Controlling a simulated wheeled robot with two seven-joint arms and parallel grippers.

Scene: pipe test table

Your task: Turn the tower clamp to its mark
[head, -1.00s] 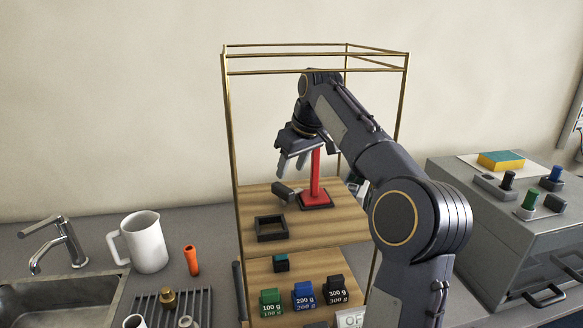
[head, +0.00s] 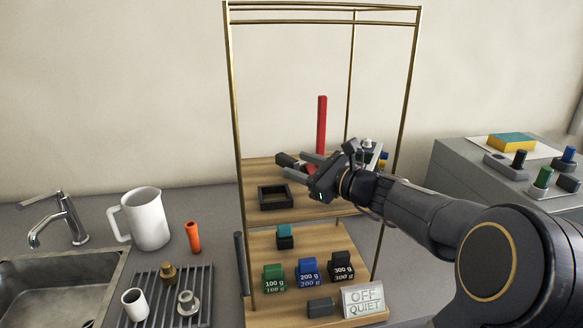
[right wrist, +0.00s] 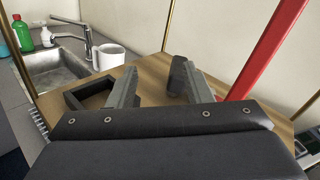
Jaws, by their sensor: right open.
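The red tower (head: 321,125) stands upright on the upper wooden shelf; its foot is hidden behind my right gripper. The dark tower clamp (head: 285,159) sticks out to the left of the tower at a low height. My right gripper (head: 295,164) is open and points left, its fingertips close to the clamp. In the right wrist view the clamp's dark end (right wrist: 178,75) is beside the tip of the right-hand finger; I cannot tell whether they touch. The red tower (right wrist: 265,50) slants through the right of that view. I cannot make out the mark. My left gripper is not in view.
A dark square frame (head: 262,203) lies left of the gripper on the shelf. Thin brass posts (head: 239,120) surround the rack. Green, blue and black weights (head: 308,270) and an "OFF QUIET" sign (head: 363,300) stand below. A white jug (head: 150,220) stands left.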

